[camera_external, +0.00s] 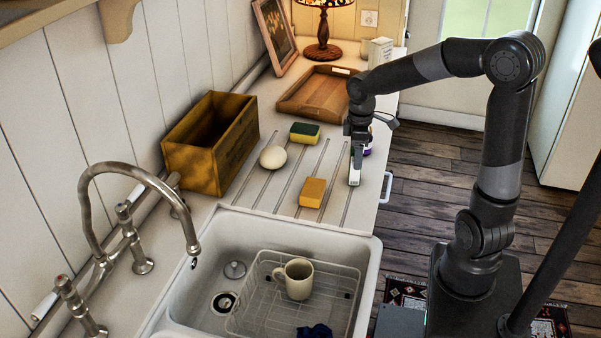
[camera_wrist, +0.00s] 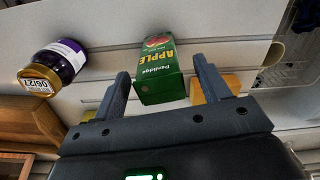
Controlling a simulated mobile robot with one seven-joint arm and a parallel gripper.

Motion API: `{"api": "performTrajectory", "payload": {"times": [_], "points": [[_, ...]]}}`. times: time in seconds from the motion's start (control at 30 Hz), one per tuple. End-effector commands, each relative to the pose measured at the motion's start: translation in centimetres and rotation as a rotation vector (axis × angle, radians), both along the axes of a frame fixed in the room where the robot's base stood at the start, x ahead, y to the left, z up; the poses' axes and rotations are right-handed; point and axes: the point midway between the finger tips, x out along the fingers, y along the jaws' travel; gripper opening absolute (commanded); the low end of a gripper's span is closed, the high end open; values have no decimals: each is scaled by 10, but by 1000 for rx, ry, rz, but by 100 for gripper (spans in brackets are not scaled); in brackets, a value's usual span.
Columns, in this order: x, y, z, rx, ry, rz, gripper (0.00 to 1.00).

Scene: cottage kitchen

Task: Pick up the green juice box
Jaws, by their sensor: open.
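The green juice box (camera_wrist: 160,72), labelled APPLE, shows in the wrist view between the two fingers of my gripper (camera_wrist: 161,84). The fingers are open, one to each side of the box, with visible gaps. I cannot tell how deep the box lies between them. In the external view my gripper (camera_external: 356,160) points down over the counter's right edge, near the drainer grooves. I cannot make out the green box there; my gripper and wrist cover that spot.
A purple-labelled jar (camera_wrist: 60,62) stands close by, left of the box in the wrist view. The sink (camera_external: 205,275) holds a mug (camera_external: 297,280).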

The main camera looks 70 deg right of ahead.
Motion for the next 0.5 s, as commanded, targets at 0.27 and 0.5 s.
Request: {"api": "performTrajectory", "payload": {"times": [0.27, 0.5], "points": [[3, 0, -33, 1, 1, -1, 69], [3, 0, -34, -1, 0, -1, 68]]}}
